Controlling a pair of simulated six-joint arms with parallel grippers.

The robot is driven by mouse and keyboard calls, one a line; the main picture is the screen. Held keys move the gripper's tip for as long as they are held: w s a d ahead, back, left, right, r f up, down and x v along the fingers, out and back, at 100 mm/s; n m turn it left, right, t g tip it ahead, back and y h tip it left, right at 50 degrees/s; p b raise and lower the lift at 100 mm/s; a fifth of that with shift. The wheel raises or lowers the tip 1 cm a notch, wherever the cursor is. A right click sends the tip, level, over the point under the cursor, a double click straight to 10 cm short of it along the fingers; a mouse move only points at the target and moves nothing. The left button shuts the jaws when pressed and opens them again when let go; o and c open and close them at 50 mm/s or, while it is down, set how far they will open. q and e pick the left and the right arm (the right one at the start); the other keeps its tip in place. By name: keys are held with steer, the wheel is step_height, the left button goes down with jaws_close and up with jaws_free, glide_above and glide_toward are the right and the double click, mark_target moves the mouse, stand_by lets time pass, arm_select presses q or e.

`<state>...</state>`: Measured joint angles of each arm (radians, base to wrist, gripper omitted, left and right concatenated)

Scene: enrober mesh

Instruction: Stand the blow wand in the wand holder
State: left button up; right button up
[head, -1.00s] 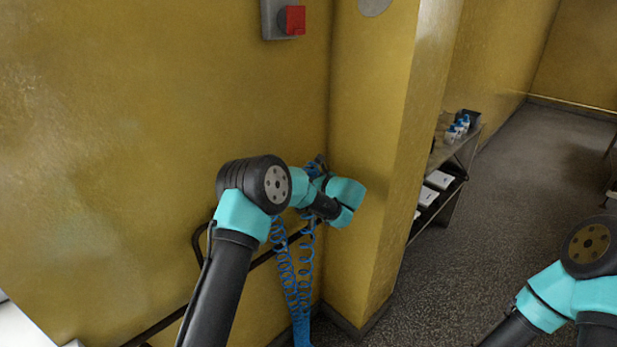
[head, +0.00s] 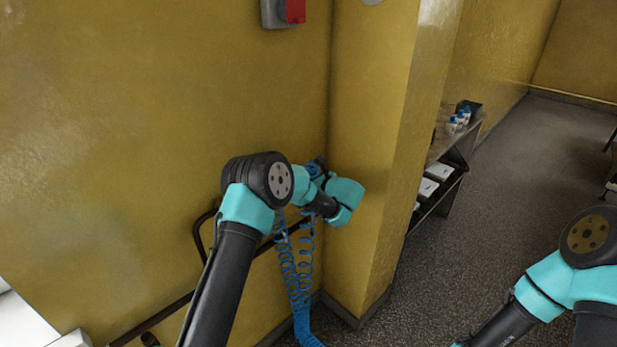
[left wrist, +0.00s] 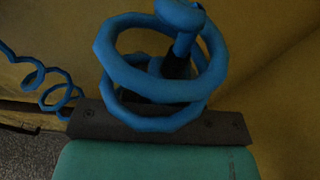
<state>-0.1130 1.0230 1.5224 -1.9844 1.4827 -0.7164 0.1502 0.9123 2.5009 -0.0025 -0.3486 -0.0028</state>
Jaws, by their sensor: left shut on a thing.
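The blow wand (left wrist: 182,18) shows in the left wrist view as a blue piece above the dark jaws, ringed by loops of its blue coiled hose (left wrist: 150,124). My left gripper (left wrist: 174,66) is shut on it; the loops partly hide the grip. In the head view my left wrist is by the yellow wall corner and hides most of the gripper and wand. The coiled hose (head: 292,275) hangs below it towards the floor. I cannot make out the wand holder in either view. My right arm is at the lower right, its gripper out of frame.
A dark rail (head: 178,307) runs along the yellow wall (head: 120,130) behind my left arm. A red switch (head: 293,10) is above on the wall. The yellow pillar (head: 372,130) stands close right of my left wrist. A shelf (head: 455,150) with bottles stands beyond it. Floor (head: 430,275) between is clear.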

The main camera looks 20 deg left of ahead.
arm_select(q)
steer(key=o, duration=0.9)
steer(key=shift+o, duration=0.2)
steer(key=shift+d, duration=0.1)
steer(key=v, duration=1.7)
steer(key=shift+s, duration=0.15)
